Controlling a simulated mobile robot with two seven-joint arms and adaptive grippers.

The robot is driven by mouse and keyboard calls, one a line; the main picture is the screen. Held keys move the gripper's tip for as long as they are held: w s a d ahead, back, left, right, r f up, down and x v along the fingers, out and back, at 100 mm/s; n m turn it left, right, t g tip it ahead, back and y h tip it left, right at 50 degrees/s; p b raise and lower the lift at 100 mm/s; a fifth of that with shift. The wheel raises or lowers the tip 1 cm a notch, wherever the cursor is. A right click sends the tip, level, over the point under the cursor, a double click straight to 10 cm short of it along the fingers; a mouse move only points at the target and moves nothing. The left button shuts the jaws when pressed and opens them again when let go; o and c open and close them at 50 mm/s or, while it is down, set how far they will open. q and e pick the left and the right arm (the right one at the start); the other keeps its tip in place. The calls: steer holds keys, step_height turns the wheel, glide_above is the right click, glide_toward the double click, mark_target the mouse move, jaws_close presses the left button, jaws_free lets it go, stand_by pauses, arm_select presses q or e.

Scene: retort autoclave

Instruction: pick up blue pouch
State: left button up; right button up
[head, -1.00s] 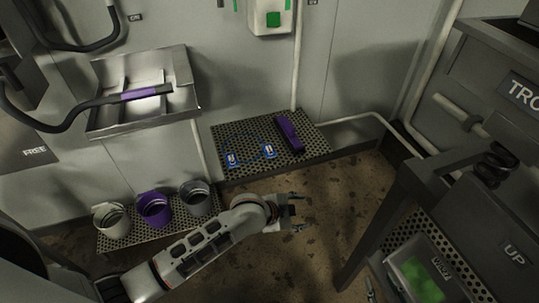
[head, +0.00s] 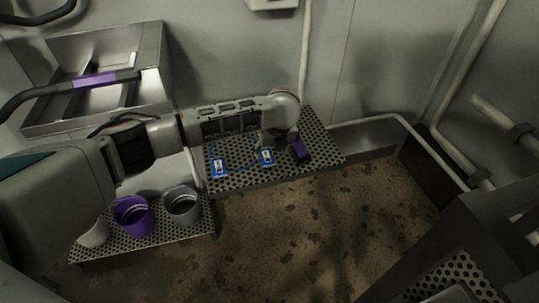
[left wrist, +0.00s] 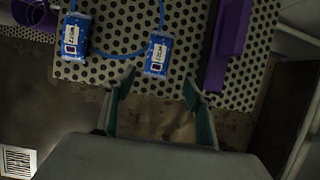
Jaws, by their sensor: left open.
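Two blue pouches with white labels lie on a perforated shelf. The left blue pouch (head: 219,167) also shows in the left wrist view (left wrist: 76,35). The right blue pouch (head: 267,157) shows in the left wrist view (left wrist: 157,56) just beyond my fingertips. A thin blue cord runs between the pouches. My left gripper (left wrist: 157,82) is open and empty, its fingertips apart on either side below the right pouch in that view. In the head view my arm reaches over the shelf and mostly hides the gripper. My right gripper is not in view.
A purple block (head: 301,150) lies on the perforated shelf (head: 324,153), right of the right pouch. A purple bucket (head: 133,216) and a grey bucket (head: 181,206) stand on a lower perforated stand (head: 165,238). A steel sink (head: 150,95) is on the wall. Floor is free in front.

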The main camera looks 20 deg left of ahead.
mark_target(267, 158)
arm_select(q)
steer(key=shift+w+a+f, duration=0.15)
steer(key=shift+w+a, duration=0.05)
steer(key=shift+a, duration=0.15)
steer(key=shift+b+x, duration=0.55)
steer(key=shift+x, duration=0.35)
steer(key=shift+w+a+f, duration=0.15)
steer(key=shift+f, duration=0.3)
steer(key=b+x, duration=0.2)
steer(key=x, duration=0.1)
steer(key=b+x, duration=0.1)
steer(key=x, duration=0.1)
steer(key=shift+s, duration=0.35)
steer(key=shift+w, duration=0.15)
steer(key=shift+r, duration=0.35)
steer(key=c, duration=1.2)
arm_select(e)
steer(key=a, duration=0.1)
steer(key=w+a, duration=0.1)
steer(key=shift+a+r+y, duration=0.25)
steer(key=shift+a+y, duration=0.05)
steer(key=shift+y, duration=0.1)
